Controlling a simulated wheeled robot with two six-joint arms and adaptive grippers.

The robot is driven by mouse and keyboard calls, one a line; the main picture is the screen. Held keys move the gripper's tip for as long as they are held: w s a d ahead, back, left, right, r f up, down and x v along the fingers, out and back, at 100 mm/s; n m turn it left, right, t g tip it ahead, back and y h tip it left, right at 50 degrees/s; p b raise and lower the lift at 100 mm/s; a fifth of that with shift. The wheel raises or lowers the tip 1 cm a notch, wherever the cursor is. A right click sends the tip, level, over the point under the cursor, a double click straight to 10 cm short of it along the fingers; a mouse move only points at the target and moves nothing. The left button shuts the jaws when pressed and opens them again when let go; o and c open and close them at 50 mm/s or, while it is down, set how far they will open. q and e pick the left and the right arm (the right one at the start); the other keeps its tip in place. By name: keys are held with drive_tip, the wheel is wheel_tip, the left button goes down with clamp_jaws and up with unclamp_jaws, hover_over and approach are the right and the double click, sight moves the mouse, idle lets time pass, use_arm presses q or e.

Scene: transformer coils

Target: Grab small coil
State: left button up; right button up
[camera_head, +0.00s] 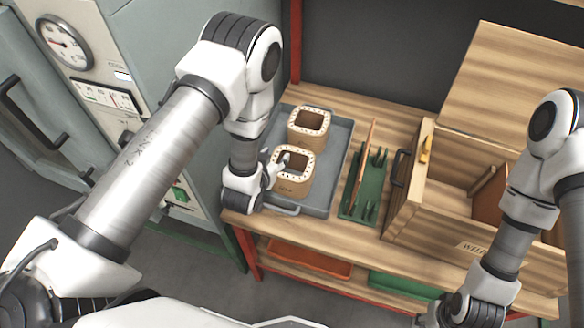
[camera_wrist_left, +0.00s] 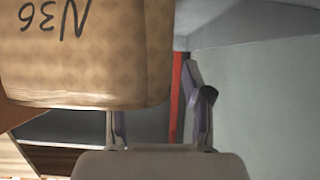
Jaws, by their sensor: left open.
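Two tan, square, hollow coils with rows of holes around their rims stand upright on a grey tray (camera_head: 339,142) in the head view. The nearer coil (camera_head: 292,188) has dark writing on its front, and the farther coil (camera_head: 309,133) stands just behind it. I cannot tell surely which is smaller. My left gripper (camera_head: 275,161) is open at the left side of the nearer coil, one finger reaching over its rim. In the left wrist view, a coil marked N36 (camera_wrist_left: 90,60) partly hides one finger of the gripper (camera_wrist_left: 160,110). My right gripper (camera_head: 447,312) is at the bottom right edge, its jaws unclear.
A green rack (camera_head: 361,187) with a wooden upright stands right of the tray. A large wooden crate (camera_head: 408,215) fills the bench's right side. A grey cabinet with a gauge (camera_head: 64,42) stands at left. Red and green bins lie on the lower shelf.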

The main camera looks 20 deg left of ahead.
use_arm(q)
drive_tip(key=shift+s+r, duration=0.1)
drive_tip(key=shift+s, duration=0.1)
drive_tip(key=shift+c, duration=0.4)
clamp_jaws()
drive_tip(key=shift+r, duration=0.1)
